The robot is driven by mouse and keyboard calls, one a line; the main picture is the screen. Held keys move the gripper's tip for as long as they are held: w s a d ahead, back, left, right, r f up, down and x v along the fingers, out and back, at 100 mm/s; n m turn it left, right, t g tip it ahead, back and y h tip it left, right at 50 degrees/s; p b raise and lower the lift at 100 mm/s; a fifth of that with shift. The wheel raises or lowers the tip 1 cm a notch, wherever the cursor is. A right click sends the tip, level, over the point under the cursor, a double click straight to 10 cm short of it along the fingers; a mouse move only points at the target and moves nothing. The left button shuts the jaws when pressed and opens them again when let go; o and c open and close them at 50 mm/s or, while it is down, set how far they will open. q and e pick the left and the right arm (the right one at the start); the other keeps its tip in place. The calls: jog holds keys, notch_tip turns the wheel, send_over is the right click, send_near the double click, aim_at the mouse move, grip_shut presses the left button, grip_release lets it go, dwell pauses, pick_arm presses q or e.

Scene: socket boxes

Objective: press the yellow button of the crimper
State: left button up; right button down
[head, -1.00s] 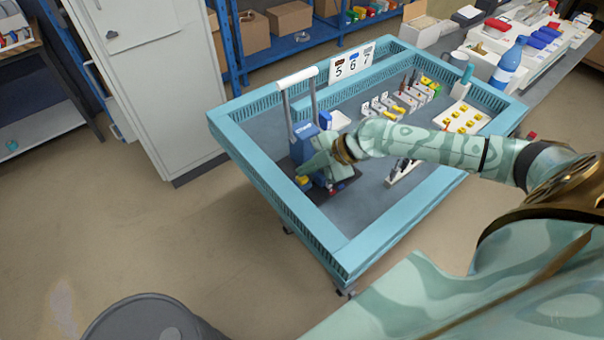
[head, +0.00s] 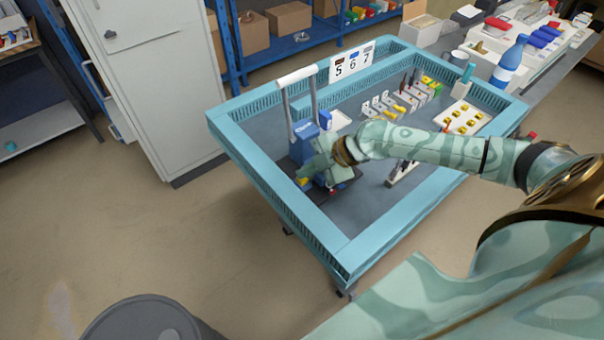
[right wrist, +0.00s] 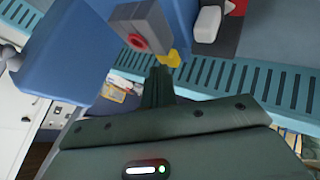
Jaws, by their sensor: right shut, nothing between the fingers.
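The crimper (head: 304,128) is a blue machine standing on a dark base at the left end of the blue-walled cart. It also fills the upper left of the right wrist view (right wrist: 75,50). Its yellow button (right wrist: 173,58) shows beside a grey block with a red ring. In the head view a yellow spot (head: 302,181) shows low at its front. My right gripper (head: 305,171) is in front of the crimper and partly hides it. Its closed fingertips (right wrist: 160,72) are empty and very near the yellow button; I cannot tell whether they touch. My left gripper is not in view.
The cart's rim (head: 345,253) surrounds the work area. A white card reading 5 6 7 (head: 352,62) stands behind the crimper. Small connectors (head: 400,100) and a white tray of yellow pieces (head: 463,118) lie to the right. A grey barrel (head: 140,320) stands in front.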

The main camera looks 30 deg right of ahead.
aim_at(307, 179)
jog(key=shift+r+p, duration=0.65)
jog(key=shift+r, duration=0.3)
jog(key=shift+r, duration=0.1)
notch_tip(307, 179, up, 5)
jog(key=p, duration=0.3)
jog(key=shift+p, duration=0.35)
dwell(0.4)
